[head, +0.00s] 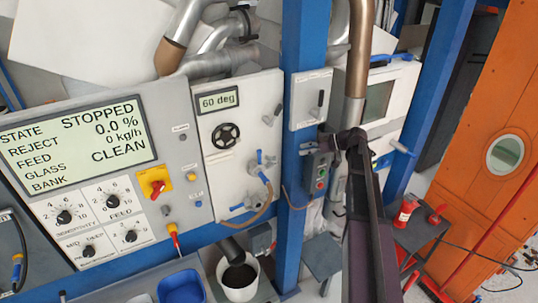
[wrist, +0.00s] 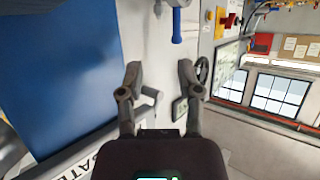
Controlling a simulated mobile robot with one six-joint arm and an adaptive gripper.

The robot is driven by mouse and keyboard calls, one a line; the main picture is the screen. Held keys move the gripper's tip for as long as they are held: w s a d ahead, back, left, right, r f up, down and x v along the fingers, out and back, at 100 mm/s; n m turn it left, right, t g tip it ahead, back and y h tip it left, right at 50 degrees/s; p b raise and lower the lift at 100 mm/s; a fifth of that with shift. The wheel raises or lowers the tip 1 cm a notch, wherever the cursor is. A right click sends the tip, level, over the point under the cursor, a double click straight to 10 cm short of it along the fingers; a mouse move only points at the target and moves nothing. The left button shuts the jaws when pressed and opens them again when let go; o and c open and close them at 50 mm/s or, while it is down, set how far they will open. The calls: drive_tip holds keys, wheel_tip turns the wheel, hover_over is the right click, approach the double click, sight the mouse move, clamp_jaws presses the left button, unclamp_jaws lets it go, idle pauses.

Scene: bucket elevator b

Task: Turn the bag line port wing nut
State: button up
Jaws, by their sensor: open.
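No part is clearly labelled as the bag line port wing nut, and I cannot make out its wings. In the head view, a blue-handled fitting (head: 262,158) with a tan hose sits on the lower right of the grey panel (head: 213,175). In the wrist view a blue handle (wrist: 177,25) shows at the top, beyond my fingertips. My gripper (wrist: 160,70) is open and empty, its two fingers apart in front of the panel and blue post. In the head view my dark arm rises at right of centre and its end is near the post, right of the fitting.
The panel carries a black handwheel (head: 226,136), a 60 deg display (head: 218,101) and a lever (head: 275,112). The blue post (head: 303,45) stands beside it. A white bucket (head: 240,285) and blue bin (head: 181,288) stand below.

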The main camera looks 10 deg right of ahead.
sight(270, 156)
drive_tip(key=shift+f, duration=0.1)
drive_tip(key=b+x, duration=0.5)
drive_tip(key=x, duration=0.8)
drive_tip(key=shift+w+a+f, duration=0.1)
drive_tip(key=shift+a+f, duration=0.05)
drive_tip(key=shift+a, duration=0.2)
clamp_jaws()
drive_tip(key=shift+a+f, duration=0.1)
drive_tip(key=shift+a, duration=0.05)
